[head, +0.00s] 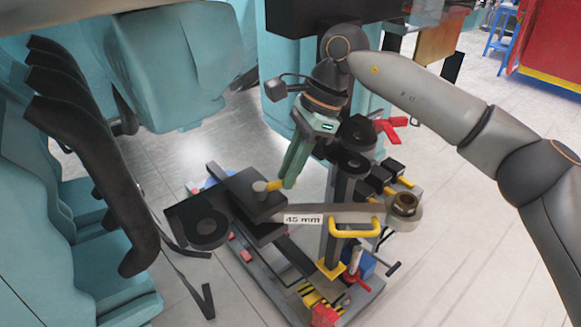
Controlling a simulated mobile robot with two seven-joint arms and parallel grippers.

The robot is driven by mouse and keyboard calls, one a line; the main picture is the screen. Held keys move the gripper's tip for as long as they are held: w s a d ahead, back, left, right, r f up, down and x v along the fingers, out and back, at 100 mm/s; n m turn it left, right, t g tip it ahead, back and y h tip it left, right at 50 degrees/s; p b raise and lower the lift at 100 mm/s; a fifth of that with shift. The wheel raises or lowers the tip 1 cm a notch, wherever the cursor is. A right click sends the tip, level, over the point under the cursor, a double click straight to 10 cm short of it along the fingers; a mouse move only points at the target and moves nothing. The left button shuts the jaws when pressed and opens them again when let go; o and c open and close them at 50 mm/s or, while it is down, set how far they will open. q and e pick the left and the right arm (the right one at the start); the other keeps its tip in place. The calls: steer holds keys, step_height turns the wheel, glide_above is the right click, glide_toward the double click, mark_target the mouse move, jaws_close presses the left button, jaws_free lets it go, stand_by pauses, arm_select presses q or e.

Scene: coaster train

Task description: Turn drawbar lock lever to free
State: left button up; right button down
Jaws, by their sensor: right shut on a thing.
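The lock lever (274,186) is a short yellow bar beside a round grey pivot on top of the dark drawbar block (252,203). My right gripper (288,184) comes down from above, its green fingers shut on the lever's right end. The fingers hide that end. A dark eye plate (206,228) with a round opening lies left of the block. My left gripper is not in view.
Teal seats with black restraints (100,170) fill the left. Pale floor (440,250) is open at right.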

steer(key=shift+r, duration=0.1)
steer(key=c, duration=0.9)
jaws_free()
steer(key=shift+o, duration=0.2)
steer(key=v, duration=1.2)
steer(key=shift+r, duration=0.25)
steer(key=shift+f, duration=0.1)
